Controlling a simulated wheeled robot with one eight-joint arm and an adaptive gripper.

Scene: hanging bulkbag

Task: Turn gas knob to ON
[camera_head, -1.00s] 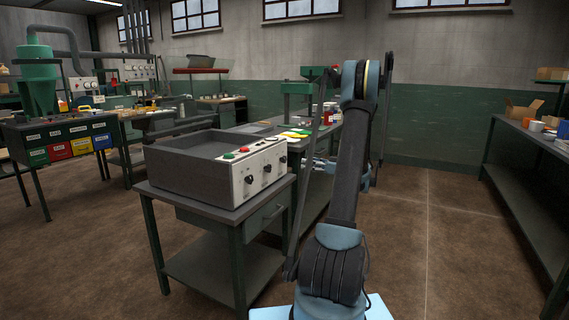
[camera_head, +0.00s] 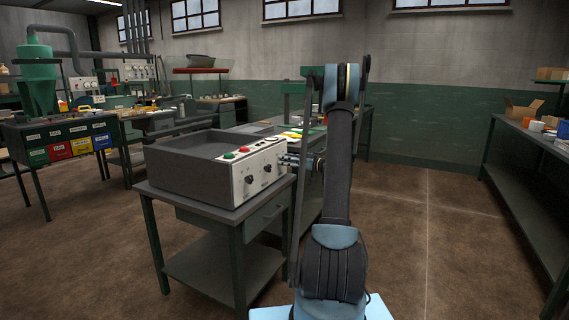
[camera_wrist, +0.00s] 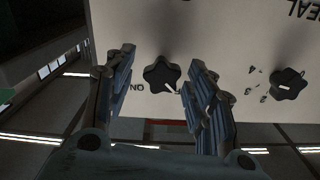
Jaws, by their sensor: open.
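The control box (camera_head: 185,172) stands on a small table, with a white front panel (camera_head: 258,182) facing right. A black star-shaped knob (camera_wrist: 162,74) with a white pointer line shows in the wrist view, between the fingers of my gripper (camera_wrist: 162,60). The gripper is open, with one finger on each side of the knob; whether they touch it I cannot tell. The pointer slants down-right, away from the upside-down "ON" marking at left. The right finger partly hides another marking. In the head view, my gripper (camera_head: 291,160) is at the panel's far end and hides this knob.
A second knob (camera_wrist: 288,84) with numbers around it sits right in the wrist view, under "SEAL". Two knobs (camera_head: 249,179) remain visible in the head view. A red button (camera_head: 243,150) and green button (camera_head: 229,156) are on top. A bench (camera_head: 530,140) stands right; floor between is clear.

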